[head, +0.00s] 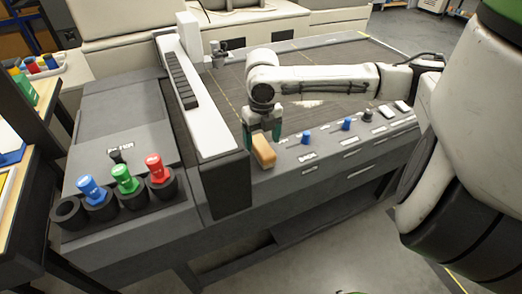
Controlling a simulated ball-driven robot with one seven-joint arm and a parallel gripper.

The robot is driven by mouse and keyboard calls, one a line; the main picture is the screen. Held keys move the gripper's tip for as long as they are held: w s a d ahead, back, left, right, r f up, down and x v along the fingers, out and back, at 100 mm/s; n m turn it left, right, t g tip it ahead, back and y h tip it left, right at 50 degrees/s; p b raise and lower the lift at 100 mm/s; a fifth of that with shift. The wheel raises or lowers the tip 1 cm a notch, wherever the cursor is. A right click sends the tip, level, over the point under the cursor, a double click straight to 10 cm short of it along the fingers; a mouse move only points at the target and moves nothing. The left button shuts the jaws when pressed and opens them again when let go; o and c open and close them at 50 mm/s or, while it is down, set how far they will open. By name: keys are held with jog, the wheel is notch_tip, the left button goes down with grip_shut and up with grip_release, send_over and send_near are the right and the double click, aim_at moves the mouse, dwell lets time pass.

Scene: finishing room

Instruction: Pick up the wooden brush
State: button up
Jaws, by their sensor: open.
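The wooden brush (264,152) shows as a small light-brown block on the grey front ledge of the machine, just right of the dark upright end panel. My gripper (263,137) points down right at the brush, with its two dark green fingers open. One finger shows at the left of the brush's top and one at the right. I cannot tell whether the fingers touch it. The brush's upper end is partly hidden by the gripper.
A white and black guide rail (204,105) stands left of my gripper. Blue knobs (306,137) and white switches line the ledge to the right. Blue, green and red bottles (124,179) stand in black holders at the left. The dark machine bed (310,110) lies behind.

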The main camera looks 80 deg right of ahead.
aim_at(262, 146)
jog(key=shift+d+f+p, duration=0.1)
jog(key=shift+f+p, duration=0.5)
jog(key=shift+f, duration=2)
jog(key=c, duration=1.1)
